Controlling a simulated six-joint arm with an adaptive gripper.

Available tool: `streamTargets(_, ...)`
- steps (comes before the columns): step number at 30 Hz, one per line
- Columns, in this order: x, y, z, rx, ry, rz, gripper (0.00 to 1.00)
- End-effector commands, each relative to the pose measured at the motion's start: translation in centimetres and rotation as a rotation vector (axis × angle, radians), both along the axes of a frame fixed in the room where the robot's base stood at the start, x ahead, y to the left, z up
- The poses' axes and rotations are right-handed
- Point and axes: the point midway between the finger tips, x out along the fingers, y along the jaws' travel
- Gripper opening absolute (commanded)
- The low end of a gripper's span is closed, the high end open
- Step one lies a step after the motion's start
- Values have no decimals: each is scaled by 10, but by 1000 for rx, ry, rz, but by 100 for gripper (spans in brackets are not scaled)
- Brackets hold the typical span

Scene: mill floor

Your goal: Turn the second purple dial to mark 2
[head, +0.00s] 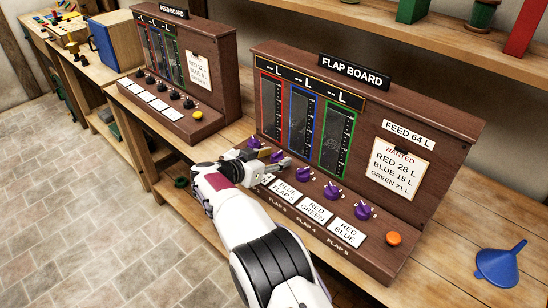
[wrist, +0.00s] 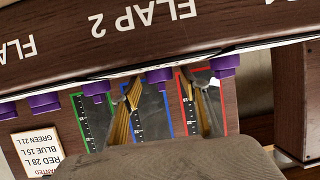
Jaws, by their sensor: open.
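The flap board (head: 440,118) has a row of purple dials along its sloped front. The second purple dial (head: 277,157) is partly hidden by my gripper (head: 270,163) in the head view. In the wrist view the board appears upside down, and the second dial (wrist: 160,75) shows between the two fingers of my gripper (wrist: 165,92). The fingers are apart, one on each side of that dial. I cannot tell whether they touch it, and its pointer and marks are not readable.
Purple dials stand close on both sides: the first (head: 253,142) and the third (head: 304,173). White cards lie below the dials. An orange button (head: 394,238) is at the right end, with a blue funnel (head: 500,264) beyond. The feed board (head: 215,70) stands left.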

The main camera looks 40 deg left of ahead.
Motion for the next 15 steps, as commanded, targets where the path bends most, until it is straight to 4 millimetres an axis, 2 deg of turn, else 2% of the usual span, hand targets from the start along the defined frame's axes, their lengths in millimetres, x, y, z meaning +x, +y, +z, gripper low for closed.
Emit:
streamTargets(8, -5, 0, 2, 0, 0, 0, 45)
streamTargets(15, -23, -1, 9, -1, 1, 3, 45)
